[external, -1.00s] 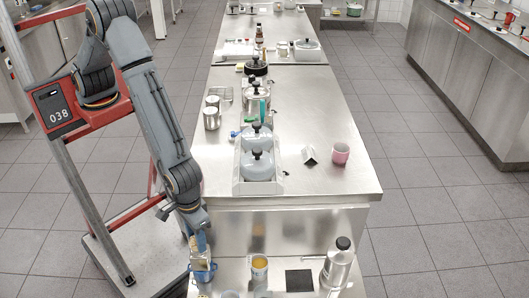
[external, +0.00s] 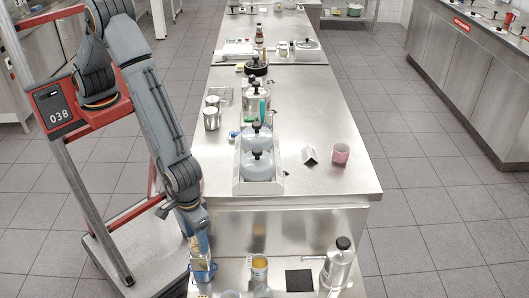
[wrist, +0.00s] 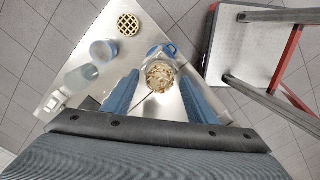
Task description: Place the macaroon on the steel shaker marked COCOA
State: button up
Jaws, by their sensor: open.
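In the wrist view, a round, crumbly, golden-brown piece that looks like the macaroon (wrist: 160,76) shows at the top of a pale round vessel. I cannot tell whether it rests on the vessel or inside it. My gripper (wrist: 160,97) is open, with its blue fingers on either side of this piece and no clear contact. In the external view my gripper (external: 200,252) points down at the near left corner of the counter, over a steel and blue vessel (external: 203,274). No COCOA marking is readable, so I cannot tell which vessel is the shaker.
A can with a yellow top (external: 259,268) stands right of the gripper, then a black square (external: 299,280) and a steel bottle with a black cap (external: 338,266). A blue-grey cup (wrist: 103,50) and a clear glass (wrist: 80,77) are near. The counter edge is close.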

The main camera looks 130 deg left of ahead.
notch_tip(320, 180, up, 11)
jog(key=b, duration=0.2)
jog(key=shift+b, duration=0.3)
jog(key=shift+r, duration=0.1)
